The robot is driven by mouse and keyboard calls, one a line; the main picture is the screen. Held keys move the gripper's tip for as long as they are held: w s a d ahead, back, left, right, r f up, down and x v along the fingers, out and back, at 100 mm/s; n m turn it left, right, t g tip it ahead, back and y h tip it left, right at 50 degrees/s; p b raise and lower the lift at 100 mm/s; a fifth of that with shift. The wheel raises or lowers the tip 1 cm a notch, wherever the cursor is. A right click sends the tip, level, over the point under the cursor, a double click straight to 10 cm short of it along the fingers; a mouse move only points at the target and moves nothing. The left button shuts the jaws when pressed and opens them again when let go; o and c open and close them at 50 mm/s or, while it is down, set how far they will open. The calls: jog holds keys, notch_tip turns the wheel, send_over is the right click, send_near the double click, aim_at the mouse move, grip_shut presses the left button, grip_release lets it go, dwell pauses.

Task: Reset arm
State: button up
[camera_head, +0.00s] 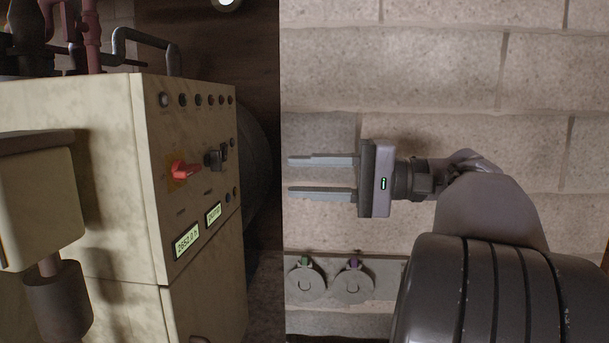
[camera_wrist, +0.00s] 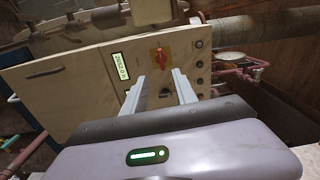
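My gripper (camera_head: 322,176) is at the middle of the head view in front of a block wall, its two fingers pointing left. The fingers are parallel with a clear gap between them, open and with nothing between them. In the wrist view my gripper (camera_wrist: 163,77) points toward the front of a cream control cabinet (camera_wrist: 75,93). The cabinet (camera_head: 75,110) stands at the left of the head view. Its panel carries a red switch handle (camera_head: 186,170), a dark switch (camera_head: 214,159), a row of small knobs and two lit displays. The fingers are apart from the panel in the head view.
Two round grey fittings (camera_head: 353,284) sit low on the block wall (camera_head: 420,70) below my gripper. Pipes (camera_head: 145,38) rise behind the cabinet top. A cream box with a dark cylinder (camera_head: 58,300) juts out at the far left. Pink pipes and a gauge (camera_wrist: 232,62) show right of the cabinet.

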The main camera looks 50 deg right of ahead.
jog(key=w+a+f+n+g+h, duration=0.15)
jog(key=a+f+g, duration=0.25)
jog(key=a+f, duration=0.6)
jog(key=s+a+f+g+h, duration=0.15)
jog(key=a+f+g, duration=0.25)
jog(key=a+f, duration=0.55)
jog(key=s+a+f+n+h, duration=0.2)
jog(key=s+a+f+h, duration=0.1)
jog(key=f, duration=0.3)
jog(key=s+a+f+n+h, duration=0.2)
jog(key=s+a+f+h, duration=0.1)
jog(key=s+a+f, duration=0.1)
jog(key=shift+s+a+f, duration=0.4)
jog(key=shift+a+f, duration=0.35)
jog(key=shift+f, duration=0.1)
